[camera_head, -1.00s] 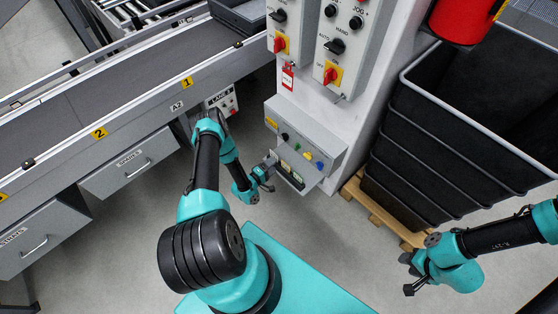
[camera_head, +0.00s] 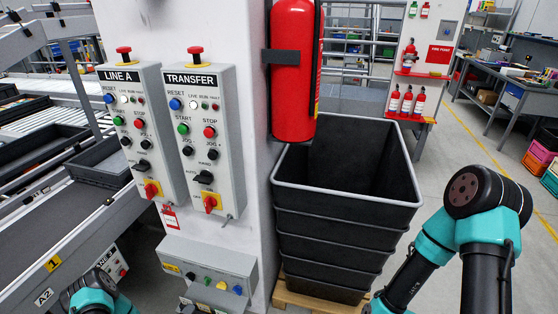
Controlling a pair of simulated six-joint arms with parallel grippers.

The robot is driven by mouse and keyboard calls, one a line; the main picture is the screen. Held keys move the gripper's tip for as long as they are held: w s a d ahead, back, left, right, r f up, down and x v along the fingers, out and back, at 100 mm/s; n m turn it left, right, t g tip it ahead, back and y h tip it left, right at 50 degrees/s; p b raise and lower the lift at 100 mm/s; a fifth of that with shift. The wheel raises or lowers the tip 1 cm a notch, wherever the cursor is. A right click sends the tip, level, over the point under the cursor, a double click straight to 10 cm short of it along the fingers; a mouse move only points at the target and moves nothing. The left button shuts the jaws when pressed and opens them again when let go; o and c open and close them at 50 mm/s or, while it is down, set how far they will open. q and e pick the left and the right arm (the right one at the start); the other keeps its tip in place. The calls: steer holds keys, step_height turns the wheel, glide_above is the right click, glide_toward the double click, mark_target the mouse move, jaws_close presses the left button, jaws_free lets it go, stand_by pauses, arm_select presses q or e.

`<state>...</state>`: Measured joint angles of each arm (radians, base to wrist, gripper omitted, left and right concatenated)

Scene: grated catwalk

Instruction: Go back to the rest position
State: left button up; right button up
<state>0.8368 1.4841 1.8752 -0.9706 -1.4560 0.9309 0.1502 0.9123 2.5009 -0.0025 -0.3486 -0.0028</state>
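My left arm shows only as a teal and black joint at the bottom left edge, in front of the conveyor side. Its gripper is below the picture and I cannot see it. My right arm stands at the right, with a large black and teal joint high up and a forearm slanting down to the left in front of the black crates (camera_head: 335,245). Its gripper is cut off by the bottom edge. I cannot see either gripper holding anything.
A white column carries the LINE A panel (camera_head: 142,135), the TRANSFER panel (camera_head: 207,140), a small button box (camera_head: 210,268) and a red fire extinguisher (camera_head: 294,70). A conveyor (camera_head: 45,240) runs along the left. Open floor (camera_head: 470,150) lies at the right.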

arm_select(q)
steer(key=d+r+m+g, duration=0.7)
steer(key=d+r+g, duration=0.1)
steer(key=d+r, duration=0.15)
steer(key=s+d+r+m+g, duration=0.5)
steer(key=s+d+r+g, duration=0.2)
steer(key=s+r, duration=0.4)
steer(key=shift+s+d+r, duration=0.15)
steer(key=shift+s+d, duration=0.5)
steer(key=shift+s, duration=0.5)
steer(key=shift+a, duration=0.1)
